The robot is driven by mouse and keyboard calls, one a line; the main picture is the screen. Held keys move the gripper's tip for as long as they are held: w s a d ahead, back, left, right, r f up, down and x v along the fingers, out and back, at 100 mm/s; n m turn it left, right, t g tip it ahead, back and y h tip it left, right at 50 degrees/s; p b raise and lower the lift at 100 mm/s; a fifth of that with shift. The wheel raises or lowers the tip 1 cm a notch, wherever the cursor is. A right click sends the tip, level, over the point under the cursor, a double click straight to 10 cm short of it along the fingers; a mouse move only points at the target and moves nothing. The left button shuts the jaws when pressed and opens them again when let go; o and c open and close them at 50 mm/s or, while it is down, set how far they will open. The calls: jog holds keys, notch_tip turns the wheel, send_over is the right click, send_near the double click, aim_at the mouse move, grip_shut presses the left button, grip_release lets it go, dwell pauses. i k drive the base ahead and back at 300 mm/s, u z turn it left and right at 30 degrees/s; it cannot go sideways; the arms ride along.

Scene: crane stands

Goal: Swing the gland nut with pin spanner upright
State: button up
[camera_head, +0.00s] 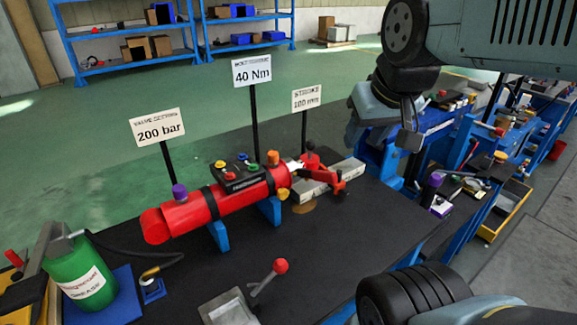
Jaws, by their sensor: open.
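A red hydraulic cylinder (197,212) lies across blue supports on the black bench top. At its right end are a pale rod section and red fittings. A red forked or lever-like piece (338,181) there seems to be the gland nut's pin spanner; it lies low, not upright, and its exact joint to the nut is too small to tell. My gripper (384,136) hangs in the upper right, fingers down and open, nothing between them. In the picture it is above and right of the red piece, apart from it.
Three sign posts, including a 40 Nm sign (252,70), stand behind the cylinder. A red-knobbed lever (280,267) stands at the front. A green grease can (82,280) sits at left. Blue benches (440,125) with clutter lie to the right.

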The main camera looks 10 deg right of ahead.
aim_at(328, 177)
jog(key=u, duration=0.05)
jog(key=k, duration=0.4)
jog(key=u, duration=1.3)
jog(key=k, duration=2.2)
jog(key=z, duration=0.7)
jog(key=i, duration=1)
jog(key=u, duration=0.05)
